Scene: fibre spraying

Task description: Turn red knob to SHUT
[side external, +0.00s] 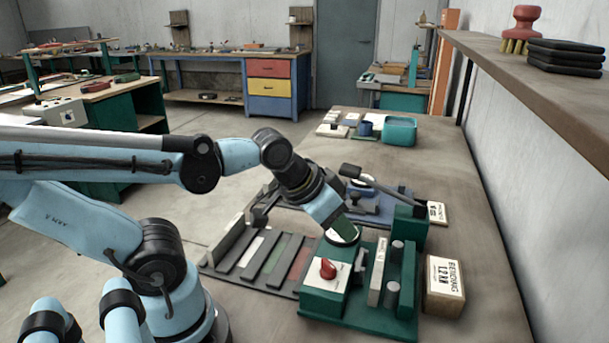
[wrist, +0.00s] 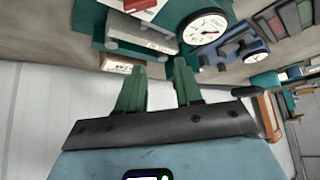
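The red knob (side external: 328,268) sits on a white plate on top of a green machine block (side external: 322,298) in the side external view. Red, likely the same knob (wrist: 138,5), shows cut off at the top edge of the wrist view. My gripper (wrist: 160,66) has two green fingers standing apart with nothing between them. In the side external view my wrist ends above and behind the knob, apart from it, near the white round dial (side external: 343,237); the fingers are hard to make out there. The dial (wrist: 204,27) shows right of the fingers in the wrist view. Knob lettering is unreadable.
Grey bars and posts (side external: 378,272) stand right of the knob. A labelled box (side external: 443,287) lies beside the machine. A blue machine with a black lever (side external: 392,186) stands behind. A teal bin (side external: 399,131) is farther back. Bare bench (side external: 480,255) lies at the right.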

